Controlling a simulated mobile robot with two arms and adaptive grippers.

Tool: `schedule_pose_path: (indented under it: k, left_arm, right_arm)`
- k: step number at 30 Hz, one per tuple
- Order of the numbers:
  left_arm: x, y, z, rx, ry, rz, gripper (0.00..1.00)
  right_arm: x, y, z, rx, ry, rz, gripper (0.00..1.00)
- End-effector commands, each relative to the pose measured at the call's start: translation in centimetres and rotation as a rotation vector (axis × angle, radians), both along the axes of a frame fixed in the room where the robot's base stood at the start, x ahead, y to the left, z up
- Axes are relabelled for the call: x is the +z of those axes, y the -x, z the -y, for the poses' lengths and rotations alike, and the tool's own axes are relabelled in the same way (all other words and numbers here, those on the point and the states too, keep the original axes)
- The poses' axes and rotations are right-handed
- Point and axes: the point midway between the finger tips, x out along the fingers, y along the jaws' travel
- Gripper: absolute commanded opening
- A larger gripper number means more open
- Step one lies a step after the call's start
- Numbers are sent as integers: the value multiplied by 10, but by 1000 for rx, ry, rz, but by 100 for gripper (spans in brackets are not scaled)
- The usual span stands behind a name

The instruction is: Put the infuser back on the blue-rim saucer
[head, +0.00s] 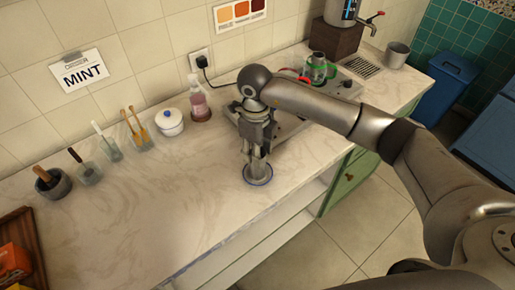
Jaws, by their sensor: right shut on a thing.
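My right gripper (257,150) points straight down over the blue-rim saucer (247,181), which lies near the front edge of the counter. It is shut on the infuser (259,168), a small grey metal piece that shows just below the fingers. The infuser is over the saucer and seems to be at or very near its surface; I cannot tell whether it touches. The fingers hide the infuser's upper part. My left gripper is not in view.
Behind the gripper are a pink soap bottle (198,100), a white lidded pot (169,123) and several small holders with utensils along the wall. The counter left of the saucer is clear.

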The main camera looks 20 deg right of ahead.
Motion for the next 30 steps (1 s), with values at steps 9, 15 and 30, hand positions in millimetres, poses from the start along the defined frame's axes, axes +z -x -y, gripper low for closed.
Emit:
schedule_pose_path:
  k: [9, 15, 30]
  left_arm:
    - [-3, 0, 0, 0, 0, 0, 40]
    - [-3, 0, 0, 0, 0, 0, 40]
    - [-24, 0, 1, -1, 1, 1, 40]
  right_arm:
    - [-2, 0, 0, -1, 0, 0, 60]
    - [-2, 0, 0, -1, 0, 0, 60]
    - [62, -4, -1, -1, -1, 7, 60]
